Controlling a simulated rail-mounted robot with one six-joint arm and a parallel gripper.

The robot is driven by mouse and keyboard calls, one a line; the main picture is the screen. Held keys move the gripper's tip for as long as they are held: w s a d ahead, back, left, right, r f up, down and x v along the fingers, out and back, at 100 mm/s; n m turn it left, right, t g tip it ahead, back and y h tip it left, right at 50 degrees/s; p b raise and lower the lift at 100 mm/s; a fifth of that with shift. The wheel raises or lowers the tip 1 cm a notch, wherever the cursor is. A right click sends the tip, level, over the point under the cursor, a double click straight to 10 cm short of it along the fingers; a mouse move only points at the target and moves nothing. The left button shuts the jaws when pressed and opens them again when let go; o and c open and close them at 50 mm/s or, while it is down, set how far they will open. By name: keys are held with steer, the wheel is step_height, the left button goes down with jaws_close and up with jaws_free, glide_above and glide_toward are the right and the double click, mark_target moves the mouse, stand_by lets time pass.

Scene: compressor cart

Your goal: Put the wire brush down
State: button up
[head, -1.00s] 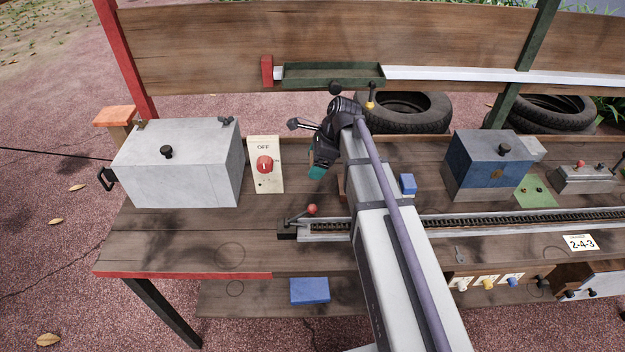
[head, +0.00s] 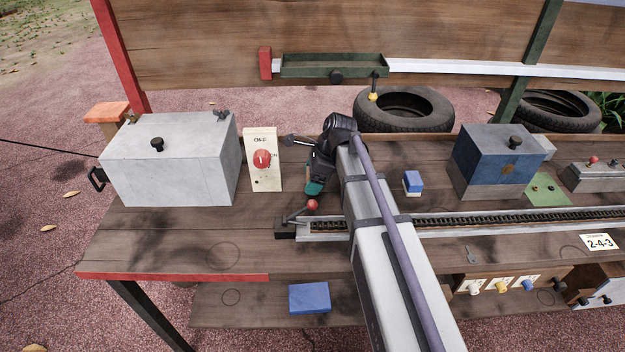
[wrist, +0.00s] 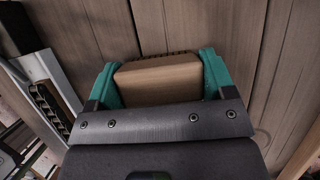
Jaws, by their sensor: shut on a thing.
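The wire brush (wrist: 158,80) shows in the wrist view as a tan wooden block with a dark strip of bristles along its far edge. It sits between the two teal fingers of my gripper (wrist: 160,85), which is shut on it. In the head view my gripper (head: 314,187) points down over the wooden bench top (head: 180,237), right of the OFF switch panel and just behind the red-knobbed lever. The brush is hidden there by my gripper and arm. I cannot tell whether it touches the bench.
A grey lidded box (head: 170,165) and the switch panel (head: 262,160) stand to the left. The red-knobbed lever (head: 312,204) and chain rail (head: 460,220) lie close in front. A small blue-and-white block (head: 412,184) and a blue box (head: 495,160) are to the right. The bench's front left is clear.

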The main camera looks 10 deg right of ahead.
steer(key=o, duration=1)
steer(key=shift+r+p, duration=0.2)
steer(key=shift+p, duration=0.15)
steer(key=p+v, duration=1.1)
steer(key=v, duration=0.1)
steer(key=shift+f, duration=0.1)
